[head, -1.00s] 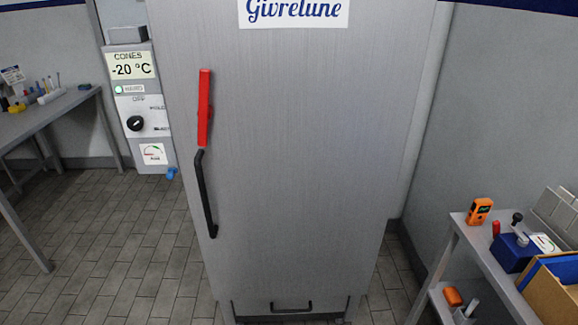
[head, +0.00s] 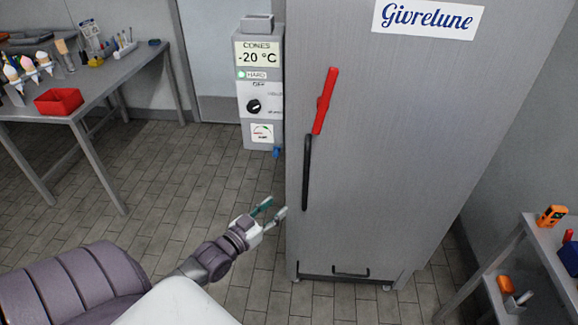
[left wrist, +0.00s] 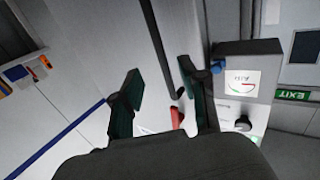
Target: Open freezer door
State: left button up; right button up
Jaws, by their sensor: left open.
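The freezer door (head: 400,150) is a tall grey panel and looks shut. On its left edge are a red lever (head: 325,101) and, below it, a black bar handle (head: 307,172). My left gripper (head: 270,210) is open and empty, in front of and below left of the black handle, apart from it in the head view. In the left wrist view, the black handle (left wrist: 160,50) and the red lever (left wrist: 176,117) show beyond and between the open fingers (left wrist: 165,92). My right gripper is not in view.
A control box (head: 260,90) reading -20 °C stands left of the freezer. A table (head: 90,95) with a red bin (head: 59,101) and cones is at the left. A bench (head: 550,240) stands at the right. The tiled floor (head: 170,190) between is clear.

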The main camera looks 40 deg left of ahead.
aim_at(304, 178)
pick_arm(q)
jog(key=w, duration=0.4)
jog(key=w+r+p, duration=0.1)
jog(key=w, duration=0.3)
jog(key=w+r, duration=0.1)
jog(key=w, duration=0.4)
jog(key=shift+d+r+p, duration=0.1)
jog(key=shift+d+p, duration=0.2)
jog(key=shift+p, duration=0.05)
jog(key=shift+w, duration=0.5)
grip_shut()
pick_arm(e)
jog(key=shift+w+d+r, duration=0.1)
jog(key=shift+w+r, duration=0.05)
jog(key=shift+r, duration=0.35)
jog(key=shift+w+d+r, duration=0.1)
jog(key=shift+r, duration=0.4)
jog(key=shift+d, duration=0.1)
